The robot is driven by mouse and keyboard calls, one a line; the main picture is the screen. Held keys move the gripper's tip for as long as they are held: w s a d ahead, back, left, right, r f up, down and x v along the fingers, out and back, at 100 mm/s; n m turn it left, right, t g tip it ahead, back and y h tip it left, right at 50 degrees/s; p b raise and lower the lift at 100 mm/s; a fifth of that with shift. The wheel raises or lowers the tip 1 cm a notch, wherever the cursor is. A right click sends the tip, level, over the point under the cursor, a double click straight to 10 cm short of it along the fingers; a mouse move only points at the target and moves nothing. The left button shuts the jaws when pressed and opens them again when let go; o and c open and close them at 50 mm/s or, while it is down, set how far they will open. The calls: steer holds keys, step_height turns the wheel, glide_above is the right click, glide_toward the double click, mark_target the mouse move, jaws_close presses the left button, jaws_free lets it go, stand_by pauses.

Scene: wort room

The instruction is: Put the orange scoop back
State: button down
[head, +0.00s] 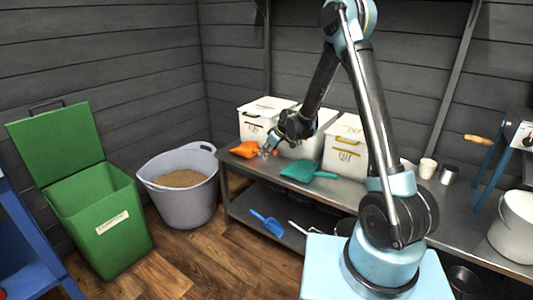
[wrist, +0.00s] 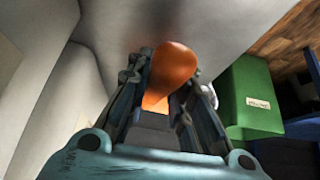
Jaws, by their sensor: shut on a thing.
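The orange scoop (head: 245,149) is at the left end of the grey bench, in front of the leftmost white box (head: 256,126). My gripper (head: 267,152) reaches down from the right and is shut on the scoop. In the wrist view the orange scoop (wrist: 173,66) lies between my two fingers, with its rounded bowl pointing away from my wrist. Its held end is partly hidden by the fingers. I cannot tell whether the scoop touches the bench top or hangs just above it.
Two more white boxes (head: 343,150) stand along the wall. A teal scoop (head: 306,173) lies on the bench (head: 345,192) right of my gripper. A blue scoop (head: 266,223) lies on the lower shelf. A grey tub (head: 185,203) and green bin (head: 115,240) stand left on the floor.

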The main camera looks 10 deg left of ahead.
steer(key=c, duration=1.3)
jaws_free()
steer(key=shift+c, duration=0.2)
